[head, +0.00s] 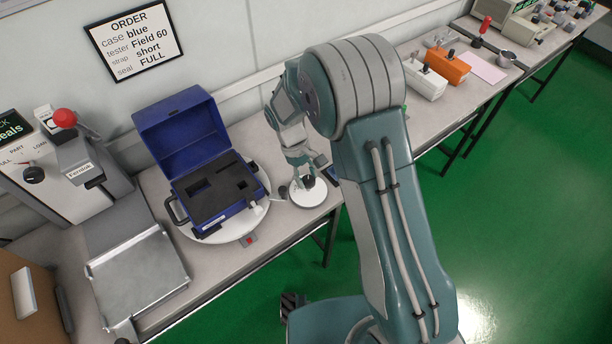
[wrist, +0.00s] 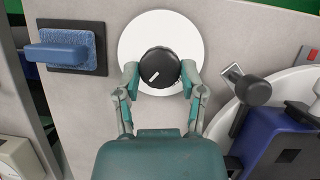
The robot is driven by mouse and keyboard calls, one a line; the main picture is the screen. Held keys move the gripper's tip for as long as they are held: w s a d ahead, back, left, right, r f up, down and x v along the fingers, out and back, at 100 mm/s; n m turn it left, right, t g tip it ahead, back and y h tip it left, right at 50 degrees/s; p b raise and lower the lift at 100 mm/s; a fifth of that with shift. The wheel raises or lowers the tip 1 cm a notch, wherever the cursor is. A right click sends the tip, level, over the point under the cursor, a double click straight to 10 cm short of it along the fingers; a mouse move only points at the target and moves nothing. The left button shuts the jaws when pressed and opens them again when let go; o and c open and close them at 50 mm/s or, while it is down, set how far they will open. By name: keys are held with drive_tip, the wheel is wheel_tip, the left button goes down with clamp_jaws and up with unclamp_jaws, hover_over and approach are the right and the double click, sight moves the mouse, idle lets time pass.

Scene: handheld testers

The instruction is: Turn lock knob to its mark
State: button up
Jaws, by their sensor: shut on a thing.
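The lock knob (wrist: 160,66) is round and black, with a short white pointer line slanting to the lower left in the wrist view. It sits in the middle of a round white disc (wrist: 160,24), which also shows on the bench in the head view (head: 312,198). No mark on the disc is clear to me. My gripper (wrist: 159,77) is shut on the knob, one finger at its left side and one at its right. In the head view my gripper (head: 306,178) reaches down to the knob, and the fingers partly hide it.
An open blue case (head: 180,135) with dark foam stands on a white turntable (head: 262,183) just left of the disc. A blue pad (wrist: 60,52) on a black base lies beside the disc. A metal tray (head: 140,270) lies at the left. An order sign (head: 136,43) hangs behind.

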drive_tip(key=shift+w+m, duration=0.15)
drive_tip(key=shift+m, duration=0.65)
drive_tip(key=shift+y, duration=0.3)
drive_tip(key=o, duration=1.1)
drive_tip(key=shift+o, duration=0.2)
drive_tip(key=v, duration=1.2)
drive_tip(key=shift+w, duration=0.15)
drive_tip(key=shift+f, duration=0.1)
